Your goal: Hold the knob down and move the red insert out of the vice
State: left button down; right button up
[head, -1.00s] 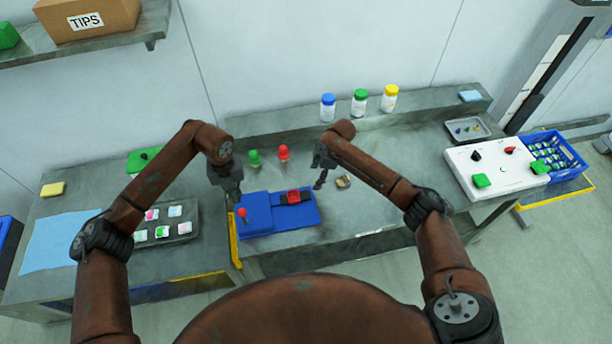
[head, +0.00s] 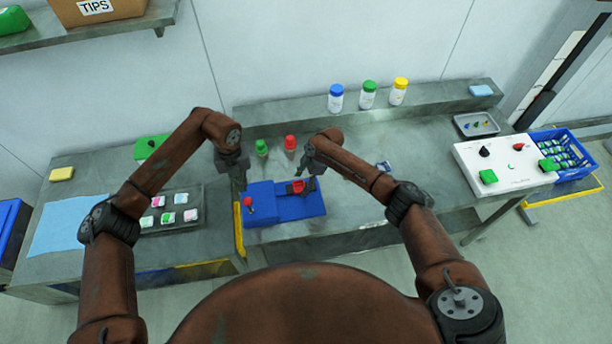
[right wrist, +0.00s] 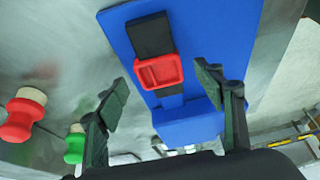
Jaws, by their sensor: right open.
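The blue vice (head: 265,220) lies on the grey bench, with the red knob (head: 248,202) at its left end. The red insert (head: 299,187) sits between dark jaws on its right part. It also shows in the right wrist view (right wrist: 160,71) as a red square frame against a black block. My right gripper (head: 304,172) is open over the insert; in the right wrist view its fingers (right wrist: 163,92) stand apart on either side of it, apparently not touching. My left gripper (head: 240,181) hangs just above and behind the knob; its finger opening is unclear.
Green (head: 262,148) and red (head: 290,143) topped pieces stand behind the vice. A tray of small tiles (head: 186,197) lies to the left. A white control panel (head: 520,180) and blue crate (head: 590,180) are at the right. Three bottles stand on the back ledge.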

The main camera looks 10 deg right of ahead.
jog(key=shift+a+f, duration=0.25)
jog(key=shift+f, duration=0.45)
jog(key=shift+c, duration=0.3)
jog(key=c, duration=1.2)
jog(key=shift+o, duration=0.2)
